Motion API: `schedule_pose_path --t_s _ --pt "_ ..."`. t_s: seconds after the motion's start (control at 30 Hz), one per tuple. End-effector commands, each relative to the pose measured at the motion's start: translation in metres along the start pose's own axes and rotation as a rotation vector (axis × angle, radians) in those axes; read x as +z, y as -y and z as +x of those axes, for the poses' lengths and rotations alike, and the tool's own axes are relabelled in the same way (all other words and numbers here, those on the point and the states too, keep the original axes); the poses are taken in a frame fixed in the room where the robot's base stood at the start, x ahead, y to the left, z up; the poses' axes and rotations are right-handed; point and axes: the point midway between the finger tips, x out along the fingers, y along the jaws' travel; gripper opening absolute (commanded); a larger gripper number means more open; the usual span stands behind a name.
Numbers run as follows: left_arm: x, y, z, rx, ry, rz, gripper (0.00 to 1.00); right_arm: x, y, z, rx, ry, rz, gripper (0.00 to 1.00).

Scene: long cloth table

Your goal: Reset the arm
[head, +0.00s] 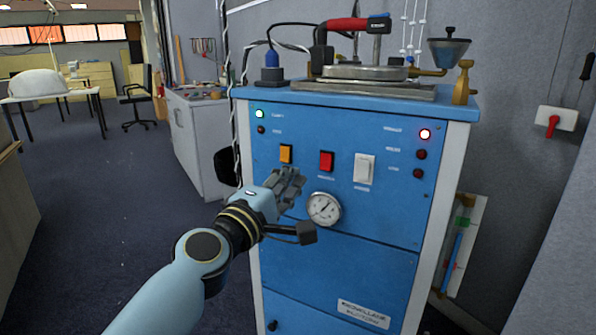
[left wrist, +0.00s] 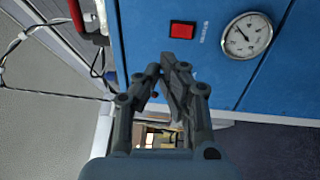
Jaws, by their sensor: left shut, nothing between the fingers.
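My left arm comes in from the left in the head view, and my left gripper (head: 288,186) is in front of a blue machine panel (head: 385,215). It sits below an orange button (head: 286,153) and left of a round gauge (head: 324,208). The gripper is shut and empty. In the left wrist view its fingers (left wrist: 164,72) come together near a red button (left wrist: 183,30), with the gauge (left wrist: 248,36) to the right. I cannot tell whether the fingertips touch the panel. My right gripper is not in view.
The panel also carries a red button (head: 326,161) and a white switch (head: 364,168). A metal plate (head: 376,90), a red-handled tool (head: 356,24) and a funnel cup (head: 449,51) are on top. A grey wall stands right; open floor (head: 100,190) lies left.

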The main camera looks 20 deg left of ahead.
Motion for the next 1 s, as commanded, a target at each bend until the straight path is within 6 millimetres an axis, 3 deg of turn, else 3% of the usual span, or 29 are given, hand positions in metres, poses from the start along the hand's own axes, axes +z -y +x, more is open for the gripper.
schedule_pose_path --t_s 0.2,0.5,0.63,0.73,0.83,1.0 --pt "0.000 0.000 -0.004 -0.001 0.000 0.000 0.00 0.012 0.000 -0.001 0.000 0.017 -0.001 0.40" --pt "0.000 0.000 -0.003 -0.001 0.000 0.000 0.00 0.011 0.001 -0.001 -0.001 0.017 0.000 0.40" --pt "-0.001 0.017 -0.014 -0.035 0.001 0.002 0.00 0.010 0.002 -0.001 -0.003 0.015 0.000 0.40" --pt "-0.002 0.063 -0.030 -0.127 0.004 0.022 0.00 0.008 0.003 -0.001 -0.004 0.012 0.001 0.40" --pt "-0.003 0.134 -0.060 -0.274 0.017 0.093 0.00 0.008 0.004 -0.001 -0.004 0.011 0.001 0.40" --pt "-0.006 0.257 -0.137 -0.551 0.084 0.282 0.00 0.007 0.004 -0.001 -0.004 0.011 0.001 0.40"
